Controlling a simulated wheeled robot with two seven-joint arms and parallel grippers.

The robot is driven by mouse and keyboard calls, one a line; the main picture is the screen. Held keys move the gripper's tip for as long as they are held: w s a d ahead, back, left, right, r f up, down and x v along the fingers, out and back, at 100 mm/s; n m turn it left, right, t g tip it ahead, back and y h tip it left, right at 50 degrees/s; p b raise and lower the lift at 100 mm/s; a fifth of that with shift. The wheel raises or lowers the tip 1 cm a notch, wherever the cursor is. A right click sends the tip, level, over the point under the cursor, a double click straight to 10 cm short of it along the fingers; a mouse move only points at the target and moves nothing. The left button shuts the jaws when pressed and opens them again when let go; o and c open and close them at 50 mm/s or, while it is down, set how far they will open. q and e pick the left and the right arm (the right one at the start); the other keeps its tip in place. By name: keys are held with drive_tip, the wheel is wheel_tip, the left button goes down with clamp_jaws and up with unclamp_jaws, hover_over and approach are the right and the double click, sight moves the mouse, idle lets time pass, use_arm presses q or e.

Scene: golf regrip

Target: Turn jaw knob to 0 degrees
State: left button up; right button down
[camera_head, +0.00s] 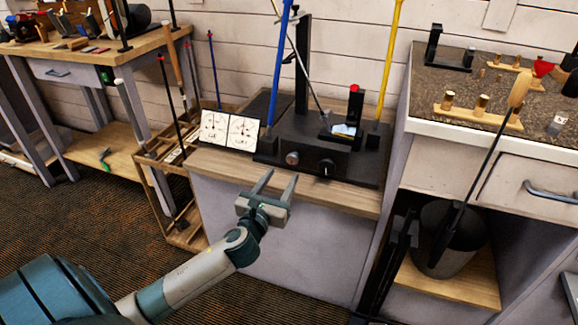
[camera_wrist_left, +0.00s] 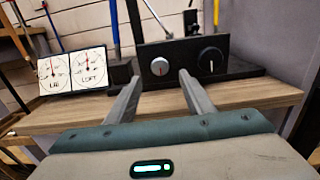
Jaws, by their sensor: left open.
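A black machine box (camera_head: 304,134) on the wooden bench has two front knobs. The left one is a silver-grey knob (camera_head: 292,158) with a red mark pointing roughly up; it also shows in the left wrist view (camera_wrist_left: 159,67). The right one is a larger black knob (camera_head: 327,167) with a pale pointer line, near upright in the left wrist view (camera_wrist_left: 211,61). I cannot read which is labelled jaw. My left gripper (camera_head: 278,177) is open and empty, in front of the box and apart from it. In its wrist view the fingers (camera_wrist_left: 161,80) point toward the silver knob. My right gripper is not in view.
Two white dial cards (camera_head: 229,130), LIE and LOFT, stand left of the box. A blue shaft (camera_head: 279,65) and a yellow shaft (camera_head: 391,60) rise beside it. The bench's front strip is bare.

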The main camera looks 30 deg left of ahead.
sight(292, 161)
use_arm(q)
drive_tip(key=x, duration=0.5)
drive_tip(key=shift+w, duration=0.15)
drive_tip(key=shift+b+x, duration=0.3)
drive_tip(key=shift+x, duration=0.5)
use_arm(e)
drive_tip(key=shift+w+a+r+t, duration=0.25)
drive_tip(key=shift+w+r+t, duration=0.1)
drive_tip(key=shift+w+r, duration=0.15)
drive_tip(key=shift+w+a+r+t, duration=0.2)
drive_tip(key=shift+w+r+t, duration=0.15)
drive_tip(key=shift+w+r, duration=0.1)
use_arm(q)
drive_tip(key=c, duration=1)
